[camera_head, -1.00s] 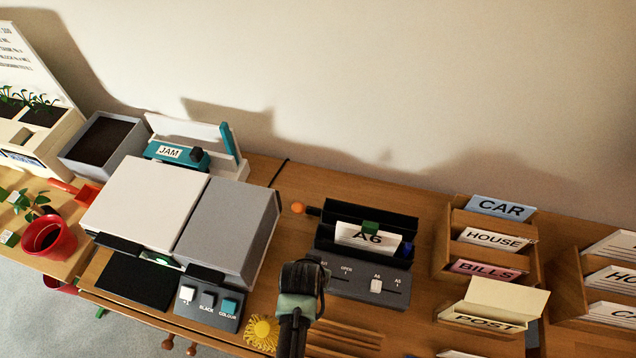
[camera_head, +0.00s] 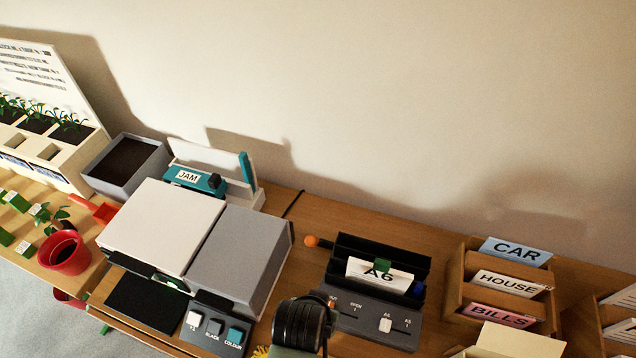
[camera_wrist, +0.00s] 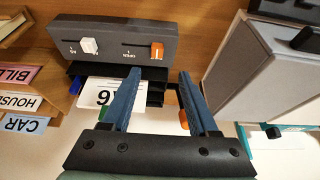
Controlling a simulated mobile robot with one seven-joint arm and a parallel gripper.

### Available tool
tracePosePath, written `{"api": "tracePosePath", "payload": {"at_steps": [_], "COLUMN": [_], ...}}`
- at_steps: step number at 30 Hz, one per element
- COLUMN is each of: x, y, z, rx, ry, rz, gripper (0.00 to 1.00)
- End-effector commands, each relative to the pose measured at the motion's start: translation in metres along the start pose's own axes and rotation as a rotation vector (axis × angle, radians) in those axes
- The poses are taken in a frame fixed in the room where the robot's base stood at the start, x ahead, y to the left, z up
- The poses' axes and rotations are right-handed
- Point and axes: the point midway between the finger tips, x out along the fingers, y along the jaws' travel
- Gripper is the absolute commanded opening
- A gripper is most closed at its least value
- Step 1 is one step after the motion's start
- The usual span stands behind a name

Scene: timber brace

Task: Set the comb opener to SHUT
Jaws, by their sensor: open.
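The comb opener is a slider on the dark grey front panel of the binding machine (camera_head: 366,312), which stands on the wooden bench. Its orange knob (camera_wrist: 157,50) shows in the wrist view, at the right end of its slot, away from the OPEN label. In the head view my wrist hides the fingertips.
A white slider (camera_head: 385,324) sits at the A6 mark. An A6 card (camera_head: 365,270) stands in the machine. An orange-ended lever (camera_head: 311,241) sticks out at its left. A grey box-shaped device (camera_head: 241,255) stands left; a wooden card rack (camera_head: 456,286) stands right.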

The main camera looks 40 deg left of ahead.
Motion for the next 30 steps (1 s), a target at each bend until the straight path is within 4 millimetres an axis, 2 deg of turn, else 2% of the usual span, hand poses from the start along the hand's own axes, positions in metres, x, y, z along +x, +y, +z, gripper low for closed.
{"api": "tracePosePath", "payload": {"at_steps": [3, 8, 26, 29, 30], "x": [-0.015, -0.024, -0.026, -0.032, -0.038], "y": [-0.001, -0.001, -0.001, 0.003, 0.006], "z": [0.0, 0.0, 0.0, -0.018, -0.033], "rx": [-0.001, -0.002, -0.001, 0.006, 0.012], "ry": [0.001, 0.001, 0.0, 0.049, 0.088], "rz": [-0.001, -0.001, -0.001, 0.0, 0.001], "gripper": [0.6, 0.6, 0.6, 0.6, 0.6]}}
